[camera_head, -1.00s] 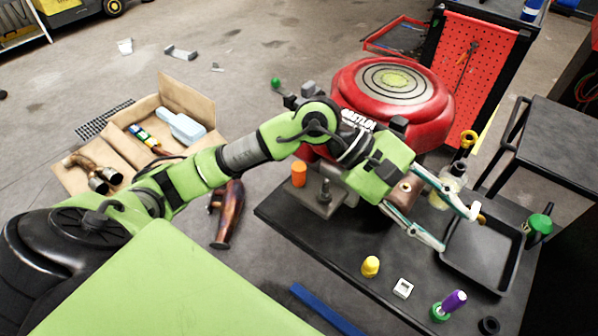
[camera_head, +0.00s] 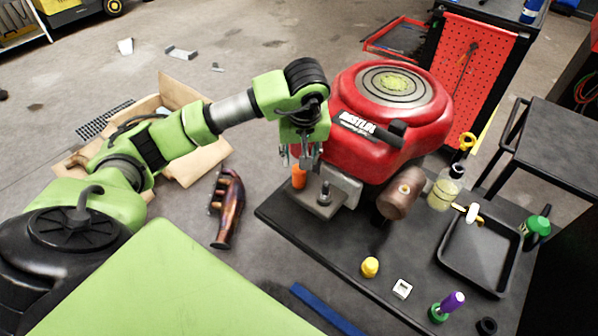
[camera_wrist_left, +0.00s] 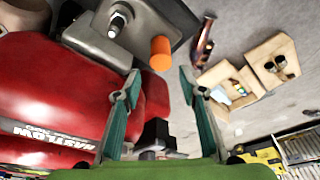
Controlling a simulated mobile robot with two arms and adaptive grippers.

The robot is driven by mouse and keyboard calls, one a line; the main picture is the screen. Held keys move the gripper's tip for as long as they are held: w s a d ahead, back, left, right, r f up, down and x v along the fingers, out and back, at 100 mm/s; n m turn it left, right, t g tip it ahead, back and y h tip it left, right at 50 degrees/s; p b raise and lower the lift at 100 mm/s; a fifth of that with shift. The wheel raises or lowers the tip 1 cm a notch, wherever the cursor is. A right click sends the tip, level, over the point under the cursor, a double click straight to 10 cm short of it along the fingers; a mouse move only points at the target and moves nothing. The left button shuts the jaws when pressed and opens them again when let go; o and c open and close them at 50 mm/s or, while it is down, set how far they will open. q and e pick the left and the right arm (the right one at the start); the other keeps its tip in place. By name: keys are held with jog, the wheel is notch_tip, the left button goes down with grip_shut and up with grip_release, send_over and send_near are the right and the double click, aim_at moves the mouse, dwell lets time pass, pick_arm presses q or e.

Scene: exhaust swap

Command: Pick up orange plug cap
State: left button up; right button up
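The orange plug cap (camera_head: 299,176) stands upright at the left edge of the engine's metal bracket, beside a bolt. My left gripper (camera_head: 298,160) points down just above the cap, with its fingers apart. In the left wrist view, the orange plug cap (camera_wrist_left: 160,53) shows ahead of and between the open fingertips of my left gripper (camera_wrist_left: 160,76). Nothing is between the fingers, and the cap looks free of contact. My right gripper is not in view.
The red engine (camera_head: 392,105) stands close beside my left gripper. A bolt on the bracket (camera_head: 323,203) is right of the cap. A yellow cap (camera_head: 370,267), a white block (camera_head: 402,288) and a black tray (camera_head: 480,252) are on the table. A bronze pipe (camera_head: 228,208) lies on the floor.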

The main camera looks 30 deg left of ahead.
aim_at(299, 177)
pick_arm(q)
jog(key=shift+x, duration=0.8)
jog(key=shift+f+p, duration=0.5)
jog(key=shift+f, duration=0.1)
jog(key=p+x, duration=0.1)
jog(key=x, duration=0.2)
jog(key=shift+a+f, duration=0.1)
jog(key=shift+f, duration=0.15)
jog(key=shift+w+f, duration=0.1)
jog(key=shift+f, duration=0.3)
jog(key=shift+a, duration=0.1)
grip_shut()
